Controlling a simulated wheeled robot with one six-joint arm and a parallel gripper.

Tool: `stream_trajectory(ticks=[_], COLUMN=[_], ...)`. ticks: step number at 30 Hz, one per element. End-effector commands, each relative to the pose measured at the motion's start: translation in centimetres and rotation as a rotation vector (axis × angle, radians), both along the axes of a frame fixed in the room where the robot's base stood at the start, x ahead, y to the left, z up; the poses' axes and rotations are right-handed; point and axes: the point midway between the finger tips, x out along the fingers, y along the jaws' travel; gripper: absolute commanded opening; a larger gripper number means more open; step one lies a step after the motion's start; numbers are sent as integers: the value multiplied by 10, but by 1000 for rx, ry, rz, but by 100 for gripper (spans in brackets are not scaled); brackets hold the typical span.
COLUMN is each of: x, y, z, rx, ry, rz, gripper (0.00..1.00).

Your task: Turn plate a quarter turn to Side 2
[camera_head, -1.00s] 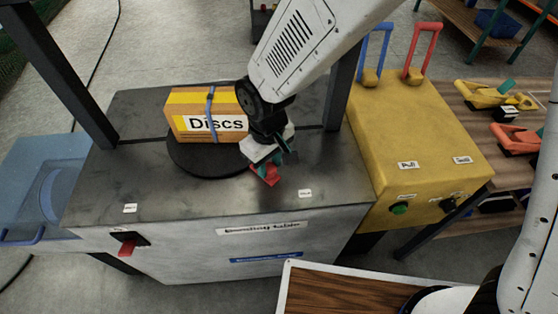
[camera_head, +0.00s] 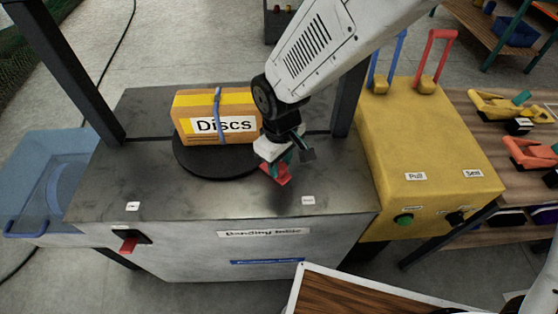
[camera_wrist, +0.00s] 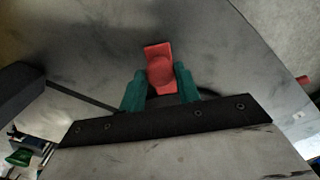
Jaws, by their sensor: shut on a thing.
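The round dark plate (camera_head: 200,165) lies on the grey banding table (camera_head: 150,195). A yellow and orange box labelled "Discs" (camera_head: 195,120), with a blue band around it, sits on the plate with its label facing the front. My gripper (camera_head: 278,166) is at the right front edge of the plate, shut on a red tab (camera_head: 276,176). In the wrist view the green fingers (camera_wrist: 160,92) close on both sides of the red tab (camera_wrist: 158,65). My gripper hides where the tab meets the plate.
Dark posts (camera_head: 70,70) rise from the table's sides. A yellow cabinet (camera_head: 415,135) with blue and red handles stands at the right. The table's front strip is clear.

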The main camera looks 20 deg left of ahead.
Motion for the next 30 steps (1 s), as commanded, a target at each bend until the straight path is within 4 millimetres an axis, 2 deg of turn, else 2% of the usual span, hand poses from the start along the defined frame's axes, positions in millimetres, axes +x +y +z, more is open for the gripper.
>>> stream_trajectory(ticks=[1,3,13,24,30], x=[4,3,1,1,1], y=[0,0,1,1,1], z=[2,1,5,63,78], rx=[3,2,2,3,2], ry=[-6,-5,-3,-5,-4], rz=[-2,-2,1,1,1], gripper=[40,53,53,53,53])
